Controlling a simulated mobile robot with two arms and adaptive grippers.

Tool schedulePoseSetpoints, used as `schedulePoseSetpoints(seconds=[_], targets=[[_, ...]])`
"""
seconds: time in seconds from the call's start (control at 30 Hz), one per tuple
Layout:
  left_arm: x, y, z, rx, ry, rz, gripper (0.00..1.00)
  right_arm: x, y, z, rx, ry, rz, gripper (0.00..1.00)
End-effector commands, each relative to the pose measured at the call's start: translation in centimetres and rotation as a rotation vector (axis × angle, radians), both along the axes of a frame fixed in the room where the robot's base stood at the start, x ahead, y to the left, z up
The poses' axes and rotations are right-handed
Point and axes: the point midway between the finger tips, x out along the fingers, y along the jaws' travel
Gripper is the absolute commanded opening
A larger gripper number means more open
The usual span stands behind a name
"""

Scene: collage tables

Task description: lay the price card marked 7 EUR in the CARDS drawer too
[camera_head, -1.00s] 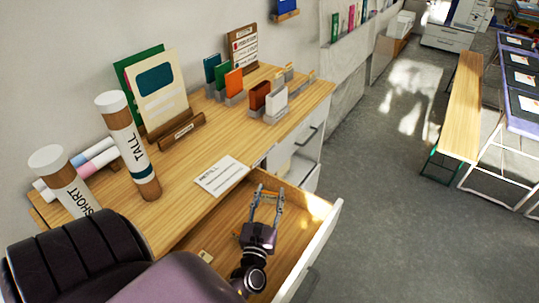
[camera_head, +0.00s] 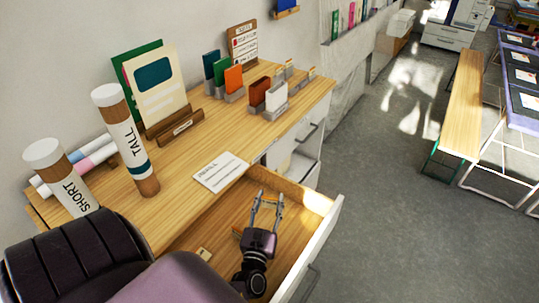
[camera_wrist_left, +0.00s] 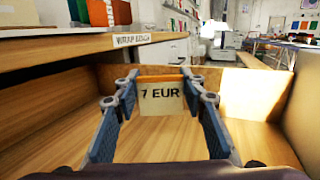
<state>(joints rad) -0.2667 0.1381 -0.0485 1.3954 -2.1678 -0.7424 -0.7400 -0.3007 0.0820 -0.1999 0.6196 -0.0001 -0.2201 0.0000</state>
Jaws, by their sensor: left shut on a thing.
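The price card marked 7 EUR (camera_wrist_left: 162,98) is pale with an orange top edge. It stands upright between the fingertips of my left gripper (camera_wrist_left: 160,85) in the left wrist view. In the head view my left gripper (camera_head: 267,203) reaches over and into the open wooden drawer (camera_head: 318,238), its fingers pointing to the far end. The card is too small to make out clearly there. No CARDS label on the drawer is legible. A small pale tag (camera_head: 204,254) lies in the near left part of the drawer. My right gripper is not in view.
Above the drawer, the wooden counter (camera_head: 180,205) bears a paper note (camera_head: 221,171), the TALL tube (camera_head: 127,140), the SHORT tube (camera_head: 62,178) and several small card holders (camera_head: 268,95). Bare drawer floor lies around the gripper. A bench (camera_head: 462,105) stands apart at right.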

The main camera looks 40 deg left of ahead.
Motion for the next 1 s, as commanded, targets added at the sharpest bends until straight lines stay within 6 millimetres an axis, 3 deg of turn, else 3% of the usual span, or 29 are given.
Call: schedulePoseSetpoints(seconds=[0.13, 0.17, 0.3, 0.6, 0.8, 1.0], targets=[[0.0, 0.0, -0.1, 0.0, 0.0, 0.0, 0.29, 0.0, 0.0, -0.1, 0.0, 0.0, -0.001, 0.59], [0.0, 0.0, -0.1, 0.0, 0.0, 0.0, 0.41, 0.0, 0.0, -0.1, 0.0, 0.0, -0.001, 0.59], [0.0, 0.0, -0.1, 0.0, 0.0, 0.0, 0.55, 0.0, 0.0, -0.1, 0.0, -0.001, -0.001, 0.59], [0.0, 0.0, 0.1, 0.001, 0.0, 0.0, 0.55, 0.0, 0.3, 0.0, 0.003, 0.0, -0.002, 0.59], [0.0, 0.1, 1.6, 0.001, 0.0, 0.002, 0.55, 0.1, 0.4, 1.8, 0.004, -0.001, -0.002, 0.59], [-3.6, -2.0, 0.6, -0.001, 0.003, -0.001, 0.55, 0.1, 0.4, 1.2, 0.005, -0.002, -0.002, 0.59]])
